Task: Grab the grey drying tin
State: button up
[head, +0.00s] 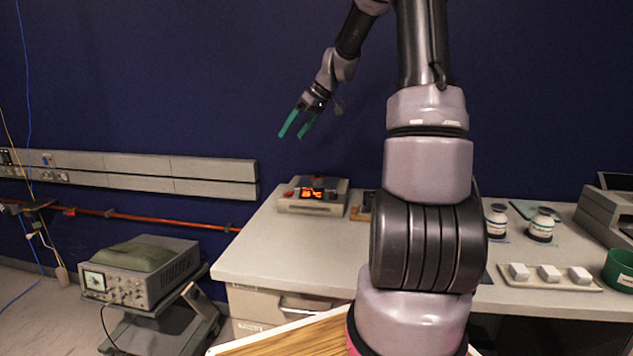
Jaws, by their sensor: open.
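My gripper (293,136) is open and empty, with two green fingers pointing down and left. It is in the air in front of the blue wall, above the left part of the grey bench (262,256). I cannot make out a thing that is clearly the grey drying tin. My own arm covers the middle of the bench and may hide things there.
On the bench stand a device with an orange display (314,209), two jars (541,229), a tray with three white blocks (507,281), a green container (619,268) and a grey machine (608,212). An instrument (140,288) sits on a cart at left.

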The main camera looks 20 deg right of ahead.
jog(key=w+d+f+n+t+y, duration=0.1)
jog(key=w+d+f+n+y, duration=0.1)
jog(key=w+d+f, duration=0.65)
jog(key=n+t+y, duration=0.1)
jog(key=t+y, duration=0.1)
jog(key=t, duration=0.2)
send_near(311, 177)
jog(key=shift+w+d+r, duration=0.15)
jog(key=shift+w+r, duration=0.5)
jog(key=shift+w, duration=0.15)
jog(key=shift+w+d+f, duration=0.1)
jog(key=shift+d+f, duration=0.05)
jog(key=shift+f, duration=0.1)
jog(key=x, duration=0.5)
jog(key=shift+d+f, duration=0.1)
jog(key=shift+f, duration=0.1)
jog(key=x, duration=0.5)
jog(key=shift+f, duration=0.4)
jog(key=c, duration=1.4)
